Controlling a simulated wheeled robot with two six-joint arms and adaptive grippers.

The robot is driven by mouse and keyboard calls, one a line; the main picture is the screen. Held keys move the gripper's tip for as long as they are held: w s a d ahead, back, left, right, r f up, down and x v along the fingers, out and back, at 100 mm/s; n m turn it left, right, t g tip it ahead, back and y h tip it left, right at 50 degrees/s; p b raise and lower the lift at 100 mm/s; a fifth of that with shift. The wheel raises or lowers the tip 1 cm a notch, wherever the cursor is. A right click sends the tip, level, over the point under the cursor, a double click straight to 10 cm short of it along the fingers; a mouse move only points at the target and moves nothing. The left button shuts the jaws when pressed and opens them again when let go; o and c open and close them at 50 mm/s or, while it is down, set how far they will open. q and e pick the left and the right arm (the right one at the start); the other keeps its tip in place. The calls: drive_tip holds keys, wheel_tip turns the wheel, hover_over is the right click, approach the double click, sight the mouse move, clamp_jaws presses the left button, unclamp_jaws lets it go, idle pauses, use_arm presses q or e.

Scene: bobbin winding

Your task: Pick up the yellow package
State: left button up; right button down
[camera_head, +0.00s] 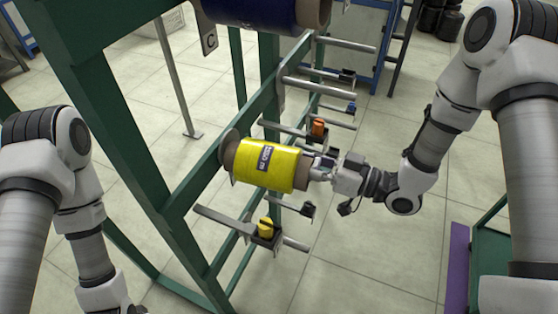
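The yellow package (265,166) is a yellow-wrapped roll with a dark label and a brown cardboard core showing at its right end. It lies sideways at the green frame, with a round grey-brown disc at its left end. My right gripper (322,168) is at the roll's right end, by the core. Its fingertips are partly hidden there, and I cannot tell whether they grip the core. My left arm comes down at the lower left, far from the roll, with its gripper cut off by the bottom edge.
The green frame (122,127) carries several metal rods. A blue roll (262,12) hangs above. A small yellow piece (266,228) and an orange piece (318,127) sit on holders near the rods. A purple strip (457,268) stands at lower right. Tiled floor is open between.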

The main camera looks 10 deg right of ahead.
use_arm(q)
drive_tip(key=shift+r, duration=0.1)
use_arm(e)
drive_tip(key=shift+a+r, duration=0.1)
drive_tip(key=shift+r, duration=0.2)
drive_tip(key=shift+r, duration=0.15)
drive_tip(key=shift+s+d+p, duration=0.2)
drive_tip(key=shift+d+p, duration=0.15)
drive_tip(key=shift+p, duration=0.35)
use_arm(q)
wheel_tip(320, 180, up, 19)
drive_tip(key=p, duration=1.8)
drive_tip(key=shift+a, duration=0.25)
use_arm(e)
drive_tip(key=v, duration=3)
drive_tip(key=shift+s+d+f, duration=0.15)
drive_tip(key=shift+s+f, duration=0.05)
drive_tip(key=shift+s, duration=0.15)
use_arm(q)
drive_tip(key=shift+r, duration=0.1)
use_arm(e)
drive_tip(key=shift+c, duration=1.9)
unclamp_jaws()
